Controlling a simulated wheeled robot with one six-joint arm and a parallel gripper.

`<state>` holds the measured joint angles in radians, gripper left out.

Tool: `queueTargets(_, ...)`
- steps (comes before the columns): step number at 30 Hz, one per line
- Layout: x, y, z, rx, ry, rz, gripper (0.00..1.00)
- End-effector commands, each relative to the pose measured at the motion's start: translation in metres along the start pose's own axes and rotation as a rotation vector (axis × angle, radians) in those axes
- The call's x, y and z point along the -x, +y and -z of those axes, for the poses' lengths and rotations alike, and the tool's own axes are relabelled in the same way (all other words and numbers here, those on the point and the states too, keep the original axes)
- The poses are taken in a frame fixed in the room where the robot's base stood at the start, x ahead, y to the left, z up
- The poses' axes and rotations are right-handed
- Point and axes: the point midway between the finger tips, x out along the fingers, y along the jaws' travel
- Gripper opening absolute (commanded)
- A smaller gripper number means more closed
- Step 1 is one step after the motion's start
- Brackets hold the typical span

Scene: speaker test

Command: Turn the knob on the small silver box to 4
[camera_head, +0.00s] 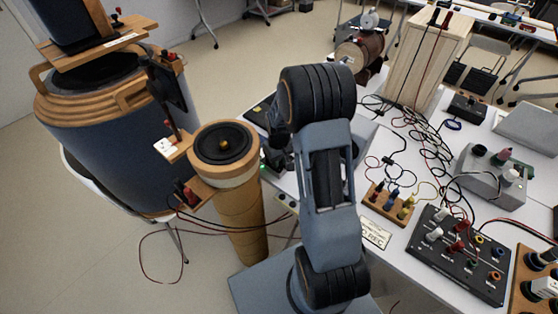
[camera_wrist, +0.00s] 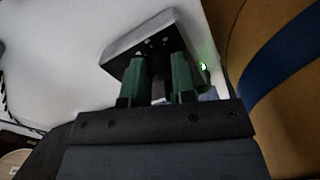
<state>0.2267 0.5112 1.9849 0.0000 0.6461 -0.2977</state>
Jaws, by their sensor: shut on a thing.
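In the wrist view, a small silver box (camera_wrist: 138,34) stands at the white table's edge, with a light top and a dark face towards me. My gripper (camera_wrist: 159,66) has its two green fingers against that face, shut on the box's knob. The fingers hide most of the knob, so its pointer and the number it stands at cannot be read. In the head view my arm covers the box and most of my gripper.
A wooden speaker column (camera_head: 228,205) stands close left of my arm, with a larger blue drum-shaped speaker (camera_head: 95,150) beyond it. The white table (camera_head: 335,210) carries loose cables, a black panel of knobs (camera_head: 460,255) and a grey device (camera_head: 490,180). A small green light (camera_wrist: 203,66) glows right of my fingers.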

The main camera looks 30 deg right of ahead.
Motion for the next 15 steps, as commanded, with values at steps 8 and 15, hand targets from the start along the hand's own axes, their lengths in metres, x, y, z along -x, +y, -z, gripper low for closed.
queueTargets(8, 0.0006, 0.0003, 0.0004, 0.002, 0.002, -0.001, 0.34)
queueTargets(15, 0.0003, 0.0002, 0.0002, 0.003, 0.001, 0.000, 0.50)
